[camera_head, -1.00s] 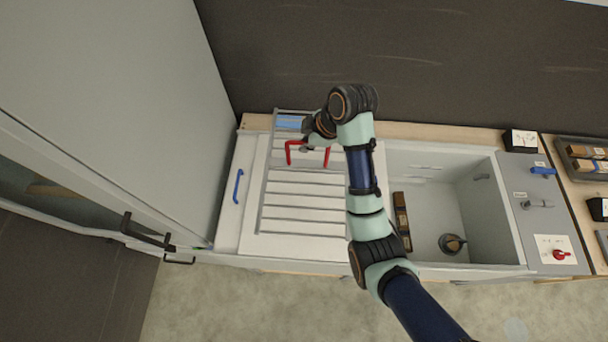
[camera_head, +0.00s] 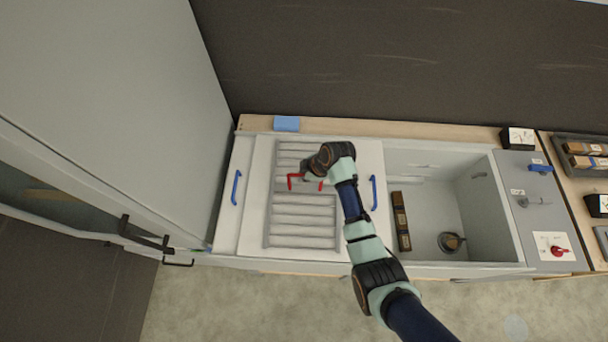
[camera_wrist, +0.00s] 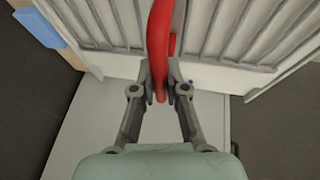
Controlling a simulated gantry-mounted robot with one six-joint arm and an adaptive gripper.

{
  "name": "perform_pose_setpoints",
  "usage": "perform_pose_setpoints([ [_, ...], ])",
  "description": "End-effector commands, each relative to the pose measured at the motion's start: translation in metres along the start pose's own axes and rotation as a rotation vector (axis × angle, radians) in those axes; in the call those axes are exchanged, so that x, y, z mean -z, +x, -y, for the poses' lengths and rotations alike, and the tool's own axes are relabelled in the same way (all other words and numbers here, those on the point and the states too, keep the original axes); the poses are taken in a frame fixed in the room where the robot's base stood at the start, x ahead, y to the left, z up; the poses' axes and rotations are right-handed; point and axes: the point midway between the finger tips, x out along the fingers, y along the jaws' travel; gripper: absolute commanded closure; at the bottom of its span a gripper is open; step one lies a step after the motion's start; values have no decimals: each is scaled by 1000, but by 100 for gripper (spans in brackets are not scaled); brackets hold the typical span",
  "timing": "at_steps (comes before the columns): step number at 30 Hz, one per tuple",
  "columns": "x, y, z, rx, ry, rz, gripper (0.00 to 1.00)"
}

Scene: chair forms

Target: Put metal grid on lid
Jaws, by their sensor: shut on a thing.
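The metal grid (camera_head: 303,229), a grey slatted frame with a red handle (camera_head: 290,181), is over the white lid (camera_head: 253,205) in the head view, between the lid's two blue handles. My gripper (camera_head: 308,178) is shut on the red handle near the grid's middle. In the wrist view my gripper (camera_wrist: 159,82) has its fingers on either side of the red handle (camera_wrist: 160,35), with grid bars (camera_wrist: 225,30) beyond. I cannot tell whether the grid touches the lid or hangs just above it. My arm hides part of the grid's right side.
A blue block (camera_head: 286,123) lies on the wooden ledge behind the lid. An open white basin (camera_head: 435,190) at the right holds a brown block (camera_head: 401,222) and a dark round object (camera_head: 451,242). A tall grey panel (camera_head: 110,90) stands at the left.

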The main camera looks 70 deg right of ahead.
Motion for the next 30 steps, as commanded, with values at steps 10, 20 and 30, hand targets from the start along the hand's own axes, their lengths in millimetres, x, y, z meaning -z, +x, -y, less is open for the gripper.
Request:
perform_pose_setpoints([
  [10,-2,5,1,-2,-1,0,86],
  [20,-2,4,0,-2,-1,0,62],
  [30,-1,-35,-1,-6,1,-1,62],
])
